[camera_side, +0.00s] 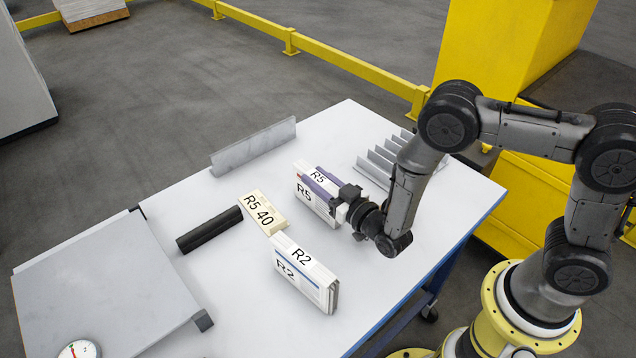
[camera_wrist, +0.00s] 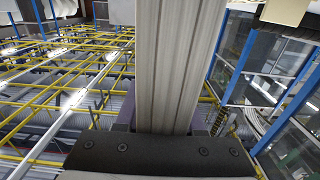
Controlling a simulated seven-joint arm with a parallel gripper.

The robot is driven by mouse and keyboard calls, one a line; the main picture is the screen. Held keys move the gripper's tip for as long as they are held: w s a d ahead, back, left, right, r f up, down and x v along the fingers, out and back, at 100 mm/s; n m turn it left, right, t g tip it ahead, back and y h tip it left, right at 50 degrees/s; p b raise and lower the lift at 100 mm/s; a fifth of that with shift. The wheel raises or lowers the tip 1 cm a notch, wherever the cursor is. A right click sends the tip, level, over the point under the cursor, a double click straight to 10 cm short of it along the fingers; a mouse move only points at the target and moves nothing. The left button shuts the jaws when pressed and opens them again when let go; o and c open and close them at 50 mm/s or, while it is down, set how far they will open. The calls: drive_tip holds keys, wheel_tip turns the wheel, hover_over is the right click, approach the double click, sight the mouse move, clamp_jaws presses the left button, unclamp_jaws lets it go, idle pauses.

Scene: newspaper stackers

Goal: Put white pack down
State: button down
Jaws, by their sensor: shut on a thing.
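A white pack labelled R5 (camera_side: 305,193) stands upright over the middle of the white table in the side view. My gripper (camera_side: 325,188) reaches it from the right, with purplish fingers shut on the pack. I cannot tell whether the pack's bottom edge touches the table. In the wrist view the pack's pale, layered edge (camera_wrist: 178,65) rises between the fingers, which are partly hidden behind the dark gripper body. A second white pack labelled R2 (camera_side: 303,272) stands upright, apart from it, nearer the camera.
A cream block marked R5 40 (camera_side: 262,213) and a black bar (camera_side: 209,230) lie left of the packs. A grey upright plate (camera_side: 253,147) stands behind. Several metal dividers (camera_side: 382,160) stand at the back right. A grey scale (camera_side: 100,290) is at the left. The table's front right is clear.

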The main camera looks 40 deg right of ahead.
drive_tip(key=shift+r, duration=0.45)
wheel_tip(320, 180, up, 2)
drive_tip(key=shift+r, duration=0.2)
drive_tip(key=s+r, duration=0.1)
drive_tip(key=r, duration=0.1)
drive_tip(key=s+r, duration=0.1)
drive_tip(key=s, duration=0.1)
drive_tip(key=s+d+r, duration=0.1)
drive_tip(key=s+r, duration=0.1)
drive_tip(key=shift+r, duration=0.3)
drive_tip(key=s+d+r, duration=0.1)
drive_tip(key=s+r, duration=0.3)
drive_tip(key=s, duration=0.4)
drive_tip(key=a+n+g+y, duration=0.1)
drive_tip(key=a+n+y, duration=0.3)
drive_tip(key=a+y, duration=0.2)
drive_tip(key=s+d+m+t+h, duration=0.1)
drive_tip(key=d+m+h, duration=0.15)
drive_tip(key=d, duration=1.05)
drive_tip(key=s+d+m+h, duration=0.2)
drive_tip(key=d+h, duration=0.2)
drive_tip(key=d, duration=1)
drive_tip(key=w+d+f, duration=0.2)
drive_tip(key=w+f, duration=0.4)
drive_tip(key=w+d+f, duration=0.3)
drive_tip(key=w+f, duration=0.3)
drive_tip(key=shift+w+d+f, duration=0.15)
drive_tip(key=shift+w+d, duration=0.15)
drive_tip(key=shift+w, duration=0.05)
